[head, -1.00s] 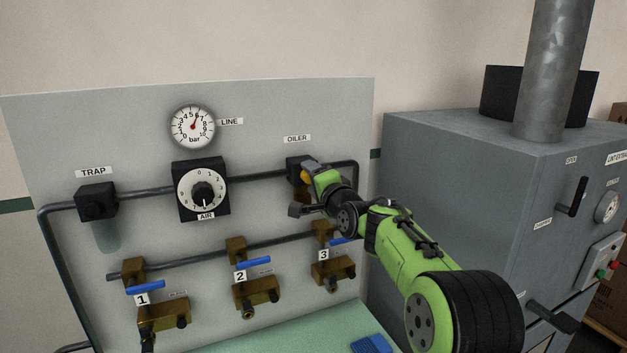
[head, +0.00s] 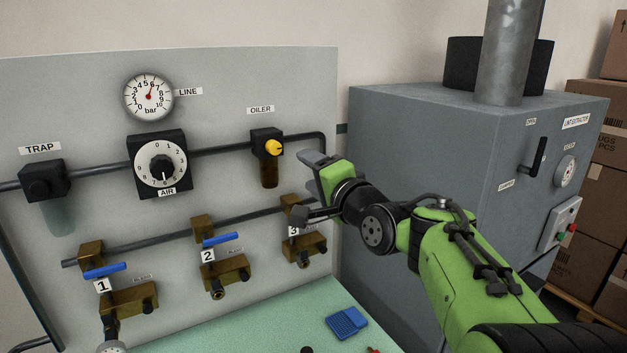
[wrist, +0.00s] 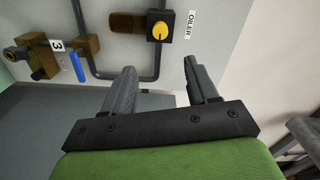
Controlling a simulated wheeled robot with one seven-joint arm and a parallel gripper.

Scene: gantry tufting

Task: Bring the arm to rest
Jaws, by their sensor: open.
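My green arm reaches in from the lower right in the head view. My gripper (head: 308,186) is open and empty, with its fingers apart in front of the panel's right edge, below and right of the oiler (head: 267,146). In the wrist view both fingers of my gripper (wrist: 162,85) show with nothing between them. The oiler (wrist: 159,28) with its yellow knob is beyond the fingertips, apart from them. Part of the number 3 valve (head: 304,245) is hidden behind my gripper in the head view; its blue handle (wrist: 76,67) shows in the wrist view.
The grey panel carries the trap (head: 43,183), air dial (head: 160,165), line gauge (head: 149,97) and valves. A grey cabinet (head: 440,140) stands behind my arm. A green bench top (head: 270,318) holds a blue item (head: 346,322). Cartons (head: 600,180) are stacked at right.

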